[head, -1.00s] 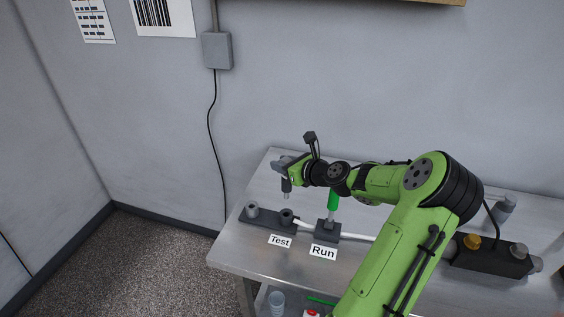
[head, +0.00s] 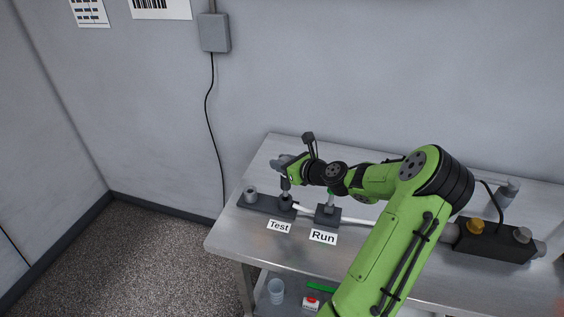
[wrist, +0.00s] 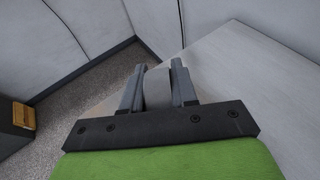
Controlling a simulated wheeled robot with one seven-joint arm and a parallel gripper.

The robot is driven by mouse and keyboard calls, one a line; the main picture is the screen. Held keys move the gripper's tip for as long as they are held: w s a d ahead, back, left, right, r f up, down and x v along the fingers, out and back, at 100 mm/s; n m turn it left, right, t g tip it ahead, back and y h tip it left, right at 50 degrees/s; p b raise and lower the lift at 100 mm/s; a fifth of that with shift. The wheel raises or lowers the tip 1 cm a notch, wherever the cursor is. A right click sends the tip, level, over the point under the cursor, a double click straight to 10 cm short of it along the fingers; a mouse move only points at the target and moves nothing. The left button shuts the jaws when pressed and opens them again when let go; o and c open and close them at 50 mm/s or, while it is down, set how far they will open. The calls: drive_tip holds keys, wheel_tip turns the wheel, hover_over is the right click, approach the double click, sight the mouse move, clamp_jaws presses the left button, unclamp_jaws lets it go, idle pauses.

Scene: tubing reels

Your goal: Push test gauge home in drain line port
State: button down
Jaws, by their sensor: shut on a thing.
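My gripper (head: 285,172) is shut on the test gauge (head: 285,188), a grey piece with a narrow lower end. It points down over the dark port (head: 286,202) at the right end of the block labelled Test (head: 279,226). The gauge's lower end meets the port's mouth in the head view; I cannot tell how deep it sits. In the wrist view the gauge shows as a plain grey body (wrist: 157,90) between the two fingers, and the port is hidden.
A grey cylinder (head: 250,195) stands on the Test block's left end. Right of it is the Run block (head: 327,215), with a stem partly behind my arm. A dark block with a yellow knob (head: 475,227) sits at right. The bench front (head: 300,260) is clear.

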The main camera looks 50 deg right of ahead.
drive_tip(key=shift+f+b, duration=1.25)
drive_tip(key=shift+f, duration=1.2)
drive_tip(key=c, duration=0.8)
unclamp_jaws()
drive_tip(key=shift+s, duration=0.1)
drive_tip(key=p+v, duration=0.1)
drive_tip(key=v, duration=1.4)
drive_tip(key=shift+s+p, duration=0.3)
drive_tip(key=shift+p, duration=0.05)
drive_tip(key=shift+r, duration=0.15)
